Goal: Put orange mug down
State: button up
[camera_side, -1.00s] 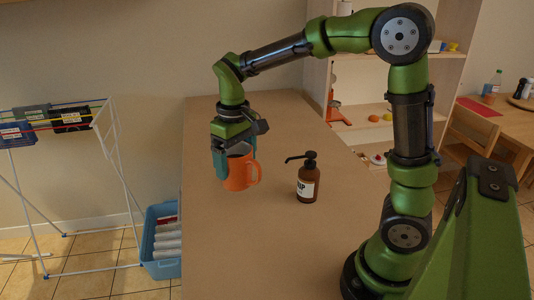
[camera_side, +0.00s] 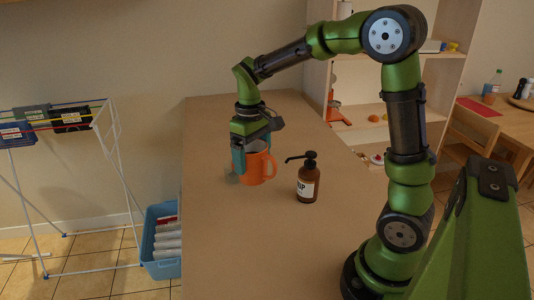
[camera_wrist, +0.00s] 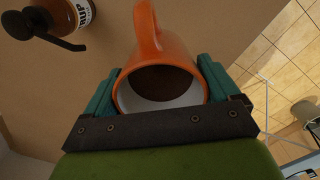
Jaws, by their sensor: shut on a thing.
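The orange mug (camera_side: 262,171) is upright over the tan table, left of the soap bottle, with its handle toward the right in the side view. I cannot tell whether its base touches the table. My gripper (camera_side: 252,163) is above it, pointing down, with its teal fingers shut on it. In the wrist view the mug (camera_wrist: 160,58) sits between the two fingers of my gripper (camera_wrist: 158,86). Its light inner wall and dark inside show there, and its handle points to the top edge.
A brown pump soap bottle (camera_side: 308,185) stands close on the right; it also shows in the wrist view (camera_wrist: 72,12). The tabletop (camera_side: 235,235) is bare toward the front and left. A drying rack and a blue crate (camera_side: 158,253) stand on the floor to the left.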

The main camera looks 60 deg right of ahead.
jog(key=d, duration=0.1)
jog(key=d+f, duration=0.1)
jog(key=d, duration=0.1)
jog(key=d+f, duration=0.1)
jog(key=shift+s+d, duration=0.2)
jog(key=shift+d, duration=0.1)
jog(key=shift+n, duration=0.6)
jog(key=shift+w+d+f, duration=0.1)
jog(key=shift+f, duration=2.5)
jog(key=shift+w+d+f, duration=0.1)
jog(key=shift+f, duration=2.5)
jog(key=o, duration=1.2)
jog(key=shift+f, duration=0.15)
notch_tip(320, 180, up, 12)
jog(key=s+a+r+m+t+y, duration=0.1)
jog(key=s+a+r+m+t, duration=0.1)
jog(key=s+a, duration=0.4)
jog(key=s+a+r+m+t+y, duration=0.1)
jog(key=s+a+r+m+t, duration=0.1)
jog(key=s+a+r+t, duration=0.3)
jog(key=s+a+r, duration=0.1)
jog(key=s+a, duration=0.1)
jog(key=a, duration=0.1)
jog(key=shift+a+r+t, duration=0.15)
jog(key=shift+t, duration=0.15)
